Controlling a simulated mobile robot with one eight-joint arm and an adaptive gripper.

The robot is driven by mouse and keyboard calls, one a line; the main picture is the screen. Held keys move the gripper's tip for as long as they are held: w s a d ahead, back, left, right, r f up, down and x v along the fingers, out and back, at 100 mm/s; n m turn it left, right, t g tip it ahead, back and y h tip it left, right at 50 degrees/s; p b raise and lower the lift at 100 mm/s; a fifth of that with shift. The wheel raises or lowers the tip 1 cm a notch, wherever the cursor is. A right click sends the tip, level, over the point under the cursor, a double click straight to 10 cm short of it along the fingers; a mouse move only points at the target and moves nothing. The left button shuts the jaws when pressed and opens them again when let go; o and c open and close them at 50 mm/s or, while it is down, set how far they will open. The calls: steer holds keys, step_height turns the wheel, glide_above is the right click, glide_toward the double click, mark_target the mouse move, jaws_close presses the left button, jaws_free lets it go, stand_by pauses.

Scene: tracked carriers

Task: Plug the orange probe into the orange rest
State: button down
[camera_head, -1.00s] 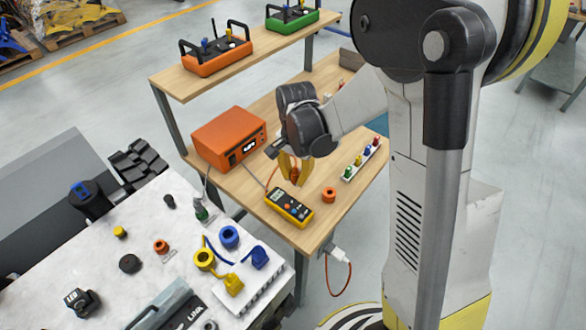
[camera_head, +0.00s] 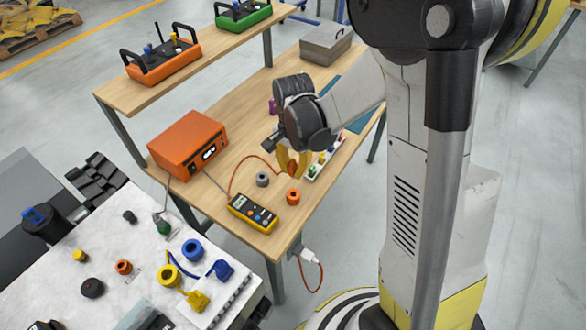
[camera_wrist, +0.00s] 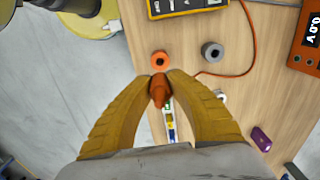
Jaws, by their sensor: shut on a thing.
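My gripper (camera_head: 291,172) has yellow fingers shut on the orange probe (camera_wrist: 158,91), above the wooden bench. In the wrist view the probe is between the fingertips (camera_wrist: 159,80), its far end hidden. The orange rest (camera_head: 293,197) is a short ring on the bench, with a dark hole visible in the wrist view (camera_wrist: 159,61). In the head view it lies just below the fingertips; in the wrist view it is just beyond the probe. The probe and the rest appear apart. An orange lead (camera_head: 233,177) loops from the yellow meter (camera_head: 252,213) toward the gripper.
A grey ring (camera_head: 262,179) stands left of the orange rest. An orange power unit (camera_head: 188,143) is farther left. A white strip with coloured pegs (camera_head: 325,157) lies behind my gripper. A purple piece (camera_wrist: 261,139) shows in the wrist view. Bare bench lies around the rest.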

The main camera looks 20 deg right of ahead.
steer(key=b, duration=0.5)
glide_above(293, 189)
steer(key=s, duration=0.2)
steer(key=shift+w+a+f, duration=0.1)
steer(key=shift+a+f, duration=0.05)
steer(key=shift+f, duration=1.25)
steer(key=shift+w+a+f, duration=0.1)
steer(key=shift+f, duration=1.25)
steer(key=shift+f+b, duration=2.1)
steer(key=shift+f, duration=0.2)
steer(key=c, duration=1.3)
jaws_free()
steer(key=shift+r, duration=0.15)
step_height(293, 189, up, 12)
steer(key=shift+f, duration=0.1)
steer(key=s+r+n+t, duration=0.3)
steer(key=s+n, duration=0.2)
steer(key=s, duration=0.1)
steer(key=s+r+n+t, duration=0.3)
steer(key=s+n+t, duration=0.1)
steer(key=s+n, duration=0.1)
steer(key=shift+s+r, duration=0.35)
steer(key=shift+s, duration=0.55)
